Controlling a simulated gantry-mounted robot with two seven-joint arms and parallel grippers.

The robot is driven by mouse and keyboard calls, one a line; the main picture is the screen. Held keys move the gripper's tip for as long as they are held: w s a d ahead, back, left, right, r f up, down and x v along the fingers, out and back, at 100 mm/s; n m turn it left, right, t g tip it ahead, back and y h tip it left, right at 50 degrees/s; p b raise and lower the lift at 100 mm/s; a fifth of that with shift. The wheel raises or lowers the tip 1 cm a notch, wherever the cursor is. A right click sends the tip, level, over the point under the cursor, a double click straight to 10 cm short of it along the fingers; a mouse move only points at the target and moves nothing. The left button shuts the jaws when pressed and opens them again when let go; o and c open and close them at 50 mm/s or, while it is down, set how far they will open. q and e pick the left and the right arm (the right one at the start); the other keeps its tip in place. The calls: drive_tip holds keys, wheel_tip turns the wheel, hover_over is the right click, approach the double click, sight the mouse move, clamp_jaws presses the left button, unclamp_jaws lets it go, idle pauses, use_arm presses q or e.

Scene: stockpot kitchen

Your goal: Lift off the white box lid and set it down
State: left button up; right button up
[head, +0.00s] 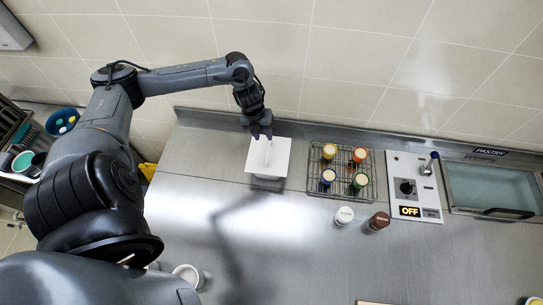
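The white box (269,179) stands on the steel counter near the back wall. Its flat white lid (280,150) lies on top, with a thin upright handle (267,153) in the middle. My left gripper (262,135) points down at the back edge of the lid, behind the handle. Its two dark fingers look spread apart with nothing between them. From this angle I cannot tell how high the fingertips are above the lid. My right gripper does not show.
A wire rack (341,188) with several colour-banded jars stands right of the box. A white-topped shaker (344,216) and a brown-topped shaker (378,222) stand in front of it. A control panel (413,207) reads OFF. The counter in front of the box is clear.

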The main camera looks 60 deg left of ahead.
sight(269, 149)
use_arm(q)
drive_tip(key=f, duration=0.3)
drive_tip(key=d+f, duration=0.1)
drive_tip(key=shift+w+f, duration=0.35)
drive_tip(key=shift+w, duration=0.05)
drive_tip(key=shift+d+f+p, duration=0.1)
drive_tip(key=shift+f+p, duration=0.35)
drive_tip(key=f, duration=0.3)
drive_tip(key=shift+w+d+f+p, duration=0.1)
drive_tip(key=shift+w+p, duration=0.15)
drive_tip(key=shift+p, duration=0.15)
drive_tip(key=shift+w+f, duration=0.1)
drive_tip(key=shift+f, duration=0.5)
clamp_jaws()
